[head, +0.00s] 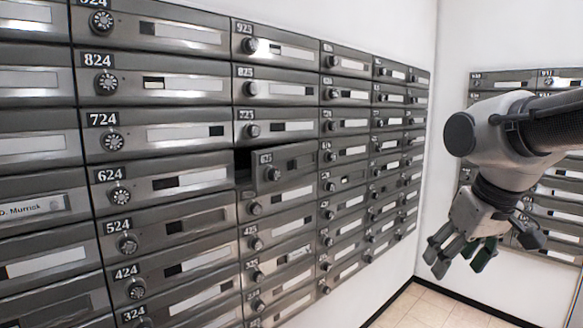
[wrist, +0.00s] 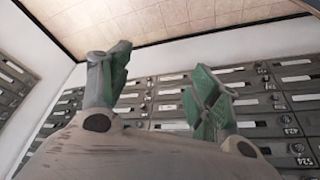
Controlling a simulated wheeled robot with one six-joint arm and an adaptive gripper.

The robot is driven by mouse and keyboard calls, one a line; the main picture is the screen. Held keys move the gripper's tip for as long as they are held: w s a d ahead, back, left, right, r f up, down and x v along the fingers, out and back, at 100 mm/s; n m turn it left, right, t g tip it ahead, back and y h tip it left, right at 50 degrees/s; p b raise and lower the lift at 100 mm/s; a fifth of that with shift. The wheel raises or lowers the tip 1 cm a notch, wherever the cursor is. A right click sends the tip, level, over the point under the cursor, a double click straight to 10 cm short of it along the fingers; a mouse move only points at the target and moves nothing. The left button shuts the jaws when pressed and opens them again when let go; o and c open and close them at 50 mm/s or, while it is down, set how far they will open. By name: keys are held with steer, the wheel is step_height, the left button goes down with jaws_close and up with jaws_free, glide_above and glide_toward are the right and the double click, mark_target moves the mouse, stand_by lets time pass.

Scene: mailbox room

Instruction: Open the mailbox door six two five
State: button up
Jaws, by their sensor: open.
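My gripper (head: 459,254) is at the right of the head view, well apart from the door, fingers pointing down and spread open. In the wrist view my gripper (wrist: 160,84) shows two green-grey fingers apart with nothing between them. I cannot make out door 625 in the wrist view.
Rows of shut mailbox doors surround it, such as 624 (head: 165,184) and 725 (head: 275,129). A second bank of mailboxes (head: 505,85) is on the right wall, behind my arm. The tiled floor (head: 420,306) between the walls looks clear.

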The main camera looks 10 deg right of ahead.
mark_target(277, 174)
steer(key=w+a+f+m+g+y, duration=0.1)
steer(key=w+a+f+m+y, duration=0.25)
steer(key=w+a+m, duration=0.35)
steer(key=w+a+f+m+g+y, duration=0.1)
steer(key=w+a+f+m+y, duration=0.2)
steer(key=w+a+m+y, duration=0.4)
steer(key=w+a+r+m+t+y, duration=0.1)
steer(key=w+a+r+m+t, duration=0.35)
steer(key=w+r+m, duration=0.4)
steer(key=w+a+r+m+t+y, duration=0.25)
steer(key=w+r+m+t, duration=0.3)
steer(key=w, duration=0.55)
steer(key=shift+m+h, duration=0.4)
steer(key=x, duration=0.7)
steer(key=shift+s+a+f, duration=0.2)
steer(key=shift+a+f, duration=0.1)
steer(key=shift+a, duration=0.1)
steer(key=shift+c, duration=0.4)
